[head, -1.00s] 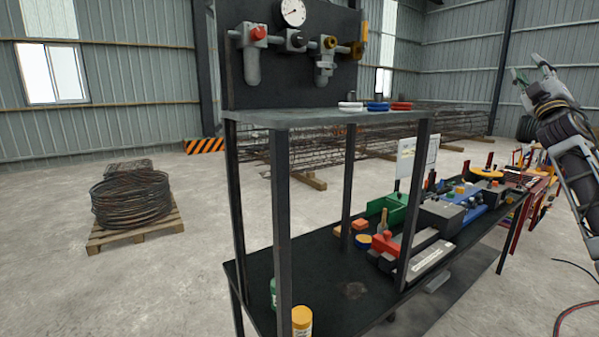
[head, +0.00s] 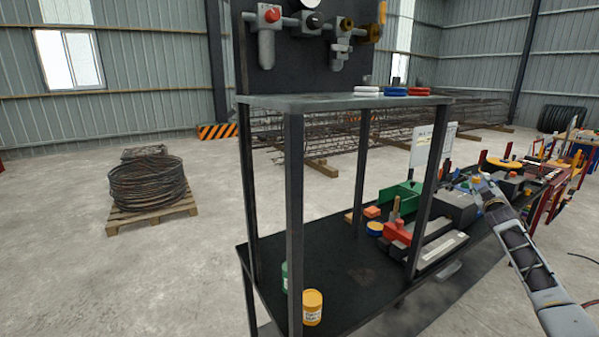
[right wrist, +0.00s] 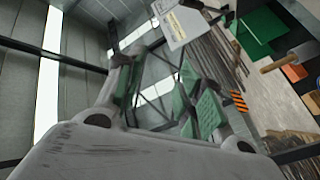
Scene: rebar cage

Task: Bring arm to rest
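My right gripper (head: 480,183) is in front of the far part of the black workbench (head: 345,285) in the head view, with its arm reaching in from the lower right. In the right wrist view its two green-padded fingers (right wrist: 160,85) stand apart, with only background between them. It holds nothing. How close the fingertips are to the items on the bench is hard to judge. My left gripper is not in view.
The bench carries a green bin (head: 400,194), a red tool (head: 398,232) and a yellow jar (head: 312,307). A shelf (head: 330,101) on dark posts holds coloured rings. A wire coil (head: 147,184) sits on a pallet at left. The floor between is clear.

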